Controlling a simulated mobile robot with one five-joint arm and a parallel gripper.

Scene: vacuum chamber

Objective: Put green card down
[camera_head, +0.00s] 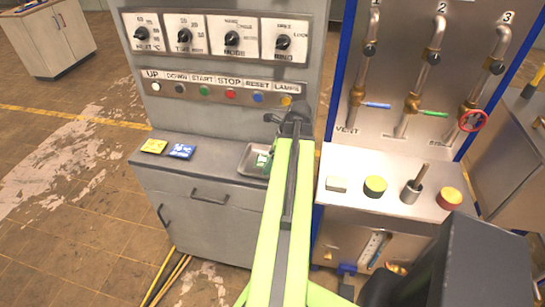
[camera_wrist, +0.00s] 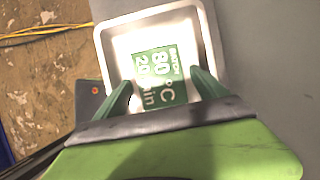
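The green card (camera_wrist: 158,65), printed with white text, lies in a pale metal tray (camera_wrist: 112,48) in the wrist view. In the head view the card (camera_head: 263,160) shows in the tray (camera_head: 247,160), partly hidden by my arm. My gripper (camera_wrist: 160,78) is over the tray, with one finger on each side of the card. The fingers look open, with narrow gaps to the card's edges. In the head view my gripper cannot be made out clearly behind the arm.
A yellow card (camera_head: 153,146) and a blue card (camera_head: 181,151) lie left of the tray on the grey cabinet ledge (camera_head: 215,155). A knob and button panel (camera_head: 220,85) rises behind.

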